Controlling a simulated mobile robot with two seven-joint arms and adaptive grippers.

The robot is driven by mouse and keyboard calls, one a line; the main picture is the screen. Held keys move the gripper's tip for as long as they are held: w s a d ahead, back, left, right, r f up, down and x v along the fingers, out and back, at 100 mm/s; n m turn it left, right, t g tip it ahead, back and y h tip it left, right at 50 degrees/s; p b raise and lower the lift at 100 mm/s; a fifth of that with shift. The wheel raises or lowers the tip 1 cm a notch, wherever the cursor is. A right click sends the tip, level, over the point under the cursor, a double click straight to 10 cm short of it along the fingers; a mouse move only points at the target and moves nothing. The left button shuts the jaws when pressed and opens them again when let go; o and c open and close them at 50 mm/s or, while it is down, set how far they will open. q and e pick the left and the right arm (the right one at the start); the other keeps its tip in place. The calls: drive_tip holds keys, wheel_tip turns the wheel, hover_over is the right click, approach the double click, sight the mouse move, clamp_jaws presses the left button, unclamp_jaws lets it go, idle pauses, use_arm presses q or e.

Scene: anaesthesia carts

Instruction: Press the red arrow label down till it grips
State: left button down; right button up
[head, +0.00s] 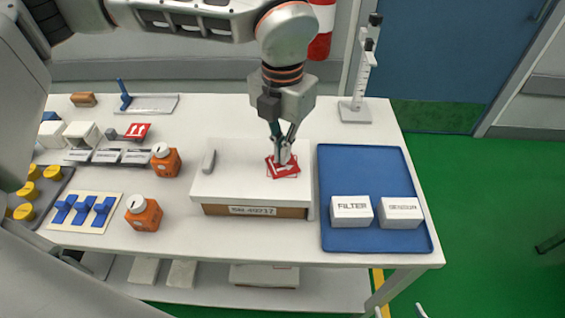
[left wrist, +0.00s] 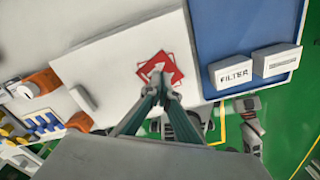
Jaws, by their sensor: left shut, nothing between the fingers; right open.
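The red arrow label (head: 282,170), with a white arrow, lies on the lid of the white box (head: 235,180). In the left wrist view the label (left wrist: 156,72) is turned at an angle to a red square outline (left wrist: 171,66) on the lid. My left gripper (head: 283,158) points down with its fingers together, tips at the label, hiding part of it. It holds nothing. In the left wrist view the fingertips (left wrist: 163,92) overlap the label's near edge; I cannot tell whether they touch it. My right gripper (head: 398,312) shows only as two separated tips at the bottom edge.
A blue tray (head: 363,165) with the filter box (head: 351,211) and another white box (head: 401,212) stands right of the box. Two orange bottles (head: 144,216) stand left. Another red arrow label (head: 137,131) is further left. A grey piece (head: 209,160) lies on the lid.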

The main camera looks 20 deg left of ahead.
use_arm(q)
drive_tip(key=shift+f, duration=0.8)
use_arm(e)
drive_tip(key=shift+s+f, duration=0.45)
drive_tip(key=shift+f, duration=0.15)
drive_tip(key=shift+w+r, duration=0.15)
drive_tip(key=shift+r, duration=0.05)
use_arm(q)
drive_tip(key=shift+r+p, duration=0.5)
drive_tip(key=shift+r, duration=0.65)
drive_tip(key=shift+r+p, duration=0.9)
drive_tip(key=shift+r, duration=0.6)
drive_tip(key=shift+r+p, duration=0.65)
drive_tip(key=shift+r, duration=0.3)
use_arm(e)
drive_tip(key=shift+t, duration=0.3)
drive_tip(key=shift+w+r, duration=0.4)
drive_tip(key=shift+r, duration=0.7)
drive_tip(key=shift+w+r, duration=0.35)
drive_tip(key=shift+r, duration=0.75)
drive_tip(key=shift+w+r, duration=0.4)
drive_tip(key=shift+r, duration=0.7)
drive_tip(key=shift+f, duration=0.1)
drive_tip(key=shift+s+f, duration=0.1)
drive_tip(key=shift+f, duration=0.05)
